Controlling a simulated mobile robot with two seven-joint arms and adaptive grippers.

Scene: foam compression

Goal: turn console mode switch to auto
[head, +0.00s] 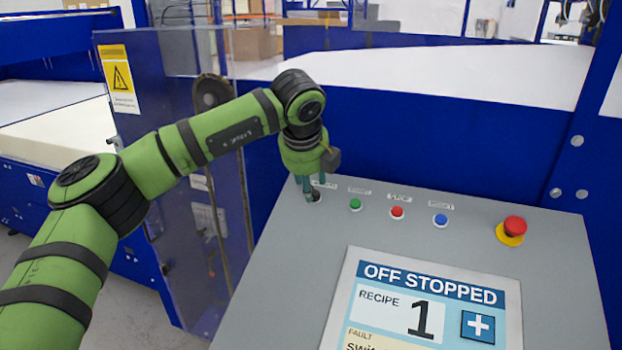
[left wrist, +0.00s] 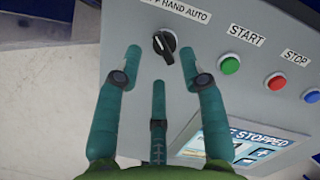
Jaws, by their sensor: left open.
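The console mode switch is a small black rotary knob (left wrist: 164,44) under a label partly cut off at the top that reads HAND AUTO. Its grip slants toward the upper left. In the head view the knob (head: 316,196) shows at the console's far left, partly hidden by my gripper. My left gripper (head: 307,186) points down at it. In the left wrist view its three teal fingers (left wrist: 160,60) are spread around the knob, open and apparently not touching it. The screen (head: 430,300) reads OFF STOPPED, recipe 1, with a fault line cut off below. My right gripper is not in view.
Right of the knob on the grey console (head: 280,300) are a green START button (head: 355,204), a red STOP button (head: 397,212), a blue button (head: 440,220) and a red emergency stop (head: 513,227). A blue machine wall (head: 440,120) rises behind. A clear door panel (head: 205,200) stands left.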

